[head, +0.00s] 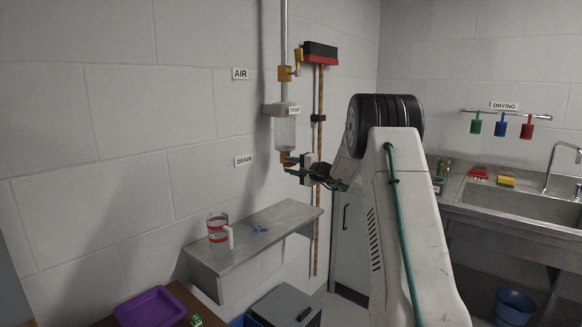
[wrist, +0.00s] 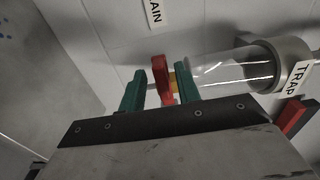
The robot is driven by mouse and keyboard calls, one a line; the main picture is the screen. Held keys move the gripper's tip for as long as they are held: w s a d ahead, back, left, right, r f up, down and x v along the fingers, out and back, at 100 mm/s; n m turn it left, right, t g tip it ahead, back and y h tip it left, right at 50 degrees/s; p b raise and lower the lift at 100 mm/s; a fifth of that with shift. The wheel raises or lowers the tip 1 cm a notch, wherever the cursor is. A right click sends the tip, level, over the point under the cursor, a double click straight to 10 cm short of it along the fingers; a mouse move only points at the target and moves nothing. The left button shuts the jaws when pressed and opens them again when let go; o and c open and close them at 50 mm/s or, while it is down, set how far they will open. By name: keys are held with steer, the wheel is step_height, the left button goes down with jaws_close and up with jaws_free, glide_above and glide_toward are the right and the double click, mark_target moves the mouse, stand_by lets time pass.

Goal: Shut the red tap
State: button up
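The red tap (wrist: 161,78) is at the bottom end of the clear trap vessel, beside a small yellow fitting. In the head view the red tap (head: 285,164) is small and partly covered by my gripper (head: 291,166). In the wrist view my gripper (wrist: 158,92) is open, its two green fingers apart. The red handle shows between them, closer to the right finger, with a gap to the left finger. I cannot tell whether the right finger touches it. The clear trap vessel (head: 285,132) hangs on the wall pipe; it also shows in the wrist view (wrist: 225,72).
A yellow valve (head: 285,73) sits higher on the pipe. A broom (head: 320,120) hangs just right of it. A sink (head: 520,203) stands at the right.

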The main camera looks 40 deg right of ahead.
steer(key=shift+a, duration=0.1)
steer(key=v, duration=0.7)
steer(key=shift+s, duration=0.4)
